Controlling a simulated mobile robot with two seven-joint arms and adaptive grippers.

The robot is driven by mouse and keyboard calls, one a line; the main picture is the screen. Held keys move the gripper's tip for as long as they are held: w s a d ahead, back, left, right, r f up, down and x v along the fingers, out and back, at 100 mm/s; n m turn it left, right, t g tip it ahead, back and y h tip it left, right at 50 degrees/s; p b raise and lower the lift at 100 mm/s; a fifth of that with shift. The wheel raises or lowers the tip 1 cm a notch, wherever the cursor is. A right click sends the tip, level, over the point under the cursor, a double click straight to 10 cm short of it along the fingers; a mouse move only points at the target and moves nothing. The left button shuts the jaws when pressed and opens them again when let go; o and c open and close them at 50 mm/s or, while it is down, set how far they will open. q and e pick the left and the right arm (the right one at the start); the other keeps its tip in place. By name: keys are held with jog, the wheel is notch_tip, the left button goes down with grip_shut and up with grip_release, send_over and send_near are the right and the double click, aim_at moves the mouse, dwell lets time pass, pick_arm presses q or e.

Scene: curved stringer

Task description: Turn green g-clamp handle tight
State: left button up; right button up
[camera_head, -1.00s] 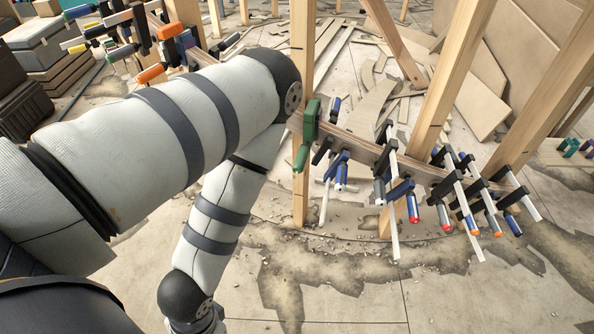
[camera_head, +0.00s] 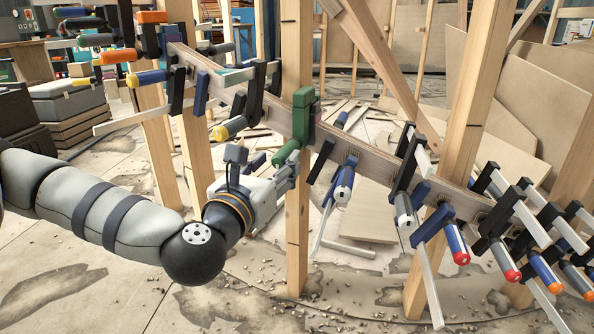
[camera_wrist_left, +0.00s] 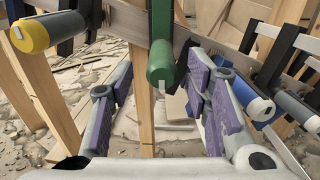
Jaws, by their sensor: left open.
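The green g-clamp (camera_head: 304,113) sits on the curved wooden stringer beside a vertical post, with its green handle (camera_head: 286,152) pointing down toward me. In the left wrist view the green handle (camera_wrist_left: 161,65) hangs at the upper middle, between and beyond the fingers. My left gripper (camera_head: 291,172) is just below and in front of the handle in the head view. In the left wrist view its two purple-padded fingers (camera_wrist_left: 160,90) are wide apart with nothing held. I cannot tell any contact with the handle. My right gripper is not in view.
The curved stringer (camera_head: 375,163) carries several bar clamps on both sides. A blue-handled clamp (camera_head: 344,184) hangs close right of the green one, and a yellow-handled clamp (camera_head: 229,128) is close left. A wooden post (camera_head: 297,230) stands directly below the green clamp.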

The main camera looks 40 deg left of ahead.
aim_at(292, 147)
pick_arm(q)
jog(key=b+x, duration=0.1)
jog(key=x, duration=0.7)
jog(key=shift+w+d+r, duration=0.1)
jog(key=shift+w+r, duration=0.05)
grip_shut()
